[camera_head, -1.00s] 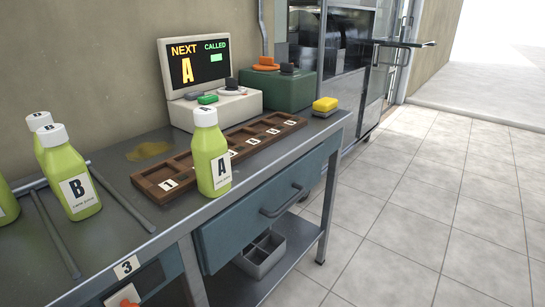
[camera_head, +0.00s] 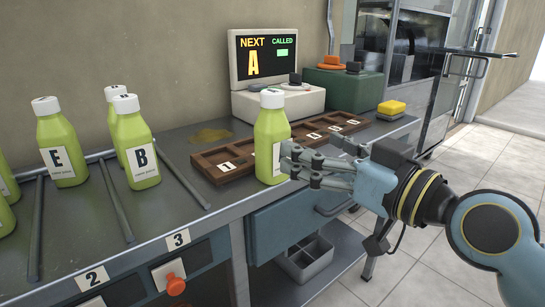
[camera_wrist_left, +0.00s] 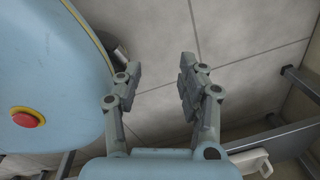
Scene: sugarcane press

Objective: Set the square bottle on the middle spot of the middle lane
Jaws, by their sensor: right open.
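Several green bottles with white caps stand on the steel counter; I cannot tell which one is square. One bottle (camera_head: 268,140) stands upright in front of the wooden tray. My right gripper (camera_head: 310,160) is open at its right side, fingertips overlapping its edge; contact cannot be told. Rods divide the counter into lanes. The E bottle (camera_head: 62,150) stands at the back of the lane by label 2 (camera_head: 92,278), its front part bare. The B bottle (camera_head: 140,158) stands in the lane by label 3 (camera_head: 178,239), with another behind. My left gripper (camera_wrist_left: 160,88) is open and empty above the floor.
The wooden tray (camera_head: 212,166) has numbered compartments. A screen (camera_head: 263,57) reads NEXT A. A yellow sponge (camera_head: 391,107) lies at the counter's right end. The rods (camera_head: 112,195) lie as low ridges. An orange knob (camera_head: 174,284) sticks out of the counter front.

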